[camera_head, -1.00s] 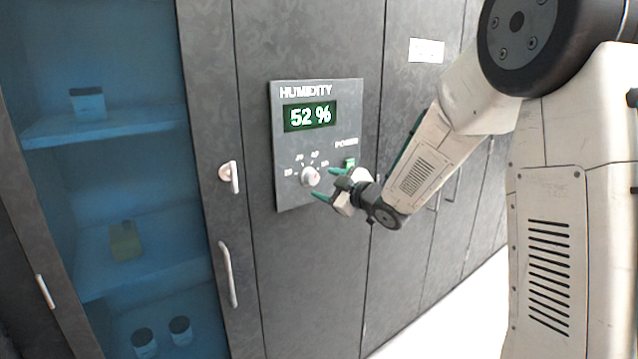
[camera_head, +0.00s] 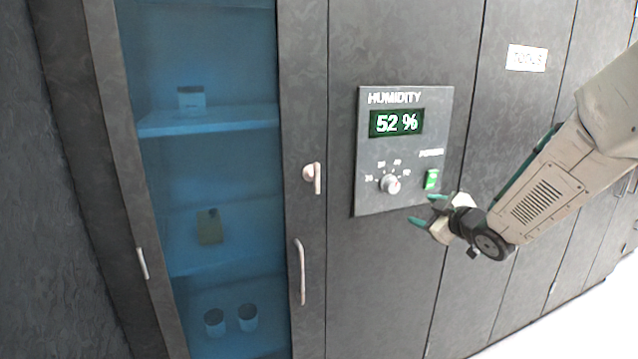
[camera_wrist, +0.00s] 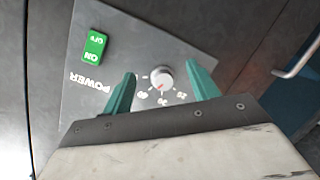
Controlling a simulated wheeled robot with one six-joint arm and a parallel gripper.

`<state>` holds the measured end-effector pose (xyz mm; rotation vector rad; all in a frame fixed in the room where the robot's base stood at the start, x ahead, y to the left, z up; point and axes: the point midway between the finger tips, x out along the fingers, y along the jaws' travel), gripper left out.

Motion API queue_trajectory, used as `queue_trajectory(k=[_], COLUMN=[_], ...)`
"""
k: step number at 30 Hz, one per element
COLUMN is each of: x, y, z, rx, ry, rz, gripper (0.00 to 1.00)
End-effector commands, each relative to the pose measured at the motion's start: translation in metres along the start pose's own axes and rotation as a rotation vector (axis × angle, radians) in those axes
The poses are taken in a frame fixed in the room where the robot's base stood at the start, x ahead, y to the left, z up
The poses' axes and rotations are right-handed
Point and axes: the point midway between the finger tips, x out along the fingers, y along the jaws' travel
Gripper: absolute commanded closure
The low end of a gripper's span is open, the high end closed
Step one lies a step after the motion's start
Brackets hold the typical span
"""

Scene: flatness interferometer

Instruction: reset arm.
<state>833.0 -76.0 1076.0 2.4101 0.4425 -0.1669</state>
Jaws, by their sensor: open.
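My gripper (camera_head: 424,209) is at the right of the head view, just below and in front of the lower right of the grey humidity panel (camera_head: 365,140). Its two green fingers are apart with nothing between them. In the wrist view my gripper (camera_wrist: 160,88) points at the panel, with the round white dial (camera_wrist: 161,77) seen between the fingertips. The dial (camera_head: 390,184) looks clear of the fingers in the head view. The green power switch (camera_head: 431,179) is just above my gripper; the wrist view shows the switch (camera_wrist: 94,46) with "ON" lit green. The display (camera_head: 396,122) reads 52 %.
A blue-tinted glass cabinet (camera_head: 205,75) with shelved items stands left of the panel. Its frame carries a latch (camera_head: 313,177) and a long handle (camera_head: 300,271). A white label (camera_head: 526,58) is on the dark door right of the panel. Pale floor shows at the lower right.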

Motion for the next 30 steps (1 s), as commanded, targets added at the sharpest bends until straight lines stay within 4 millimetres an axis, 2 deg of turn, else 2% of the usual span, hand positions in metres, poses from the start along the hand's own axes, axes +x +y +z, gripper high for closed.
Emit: queue_trajectory(k=[1,3,6,9,11,14,16,18,22,24,26,30], x=[-0.003,-0.016,-0.049,-0.092,-0.121,-0.174,-0.214,-0.254,-0.318,-0.345,-0.361,-0.376], y=[-0.004,-0.007,-0.012,-0.023,-0.033,-0.055,-0.075,-0.097,-0.135,-0.151,-0.161,-0.168], z=[0.022,0.05,0.075,0.086,0.086,0.077,0.064,0.046,0.011,-0.007,-0.019,-0.036], rx=[0.034,0.095,0.191,0.295,0.361,0.478,0.563,0.644,0.761,0.8,0.818,0.82], ry=[-0.101,-0.267,-0.499,-0.71,-0.828,-1.008,-1.122,-1.221,-1.347,-1.372,-1.372,-1.3], rz=[-0.006,-0.002,0.008,0.013,0.011,-0.004,-0.027,-0.062,-0.144,-0.184,-0.21,-0.218], gripper=[0.41,0.41,0.41,0.41,0.41,0.41,0.41,0.41,0.41,0.41,0.41,0.41])
